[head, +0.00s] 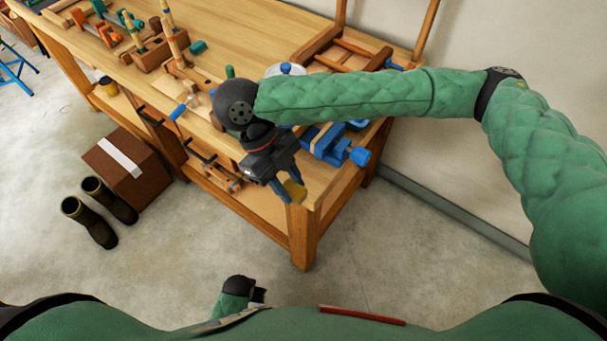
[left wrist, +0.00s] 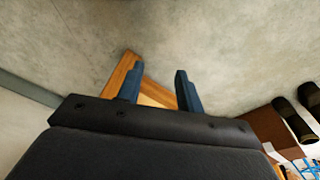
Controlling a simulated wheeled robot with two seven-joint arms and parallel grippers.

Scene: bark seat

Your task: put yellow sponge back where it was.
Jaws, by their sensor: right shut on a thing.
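The yellow sponge (head: 295,190) is at the fingertips of my right gripper (head: 288,192), which is shut on it. My right gripper points down near the front corner of the wooden workbench (head: 304,225); whether the sponge touches the bench top I cannot tell. My left gripper (head: 258,295) is low in front of my body, away from the bench. In the left wrist view its two blue fingers (left wrist: 160,90) stand apart with nothing between them.
A blue vise (head: 335,145) is on the bench just right of my right gripper. Clamps and wooden tools (head: 150,50) lie farther along the bench. A brown box (head: 130,165) and dark boots (head: 100,210) stand on the floor to the left. The floor in front is clear.

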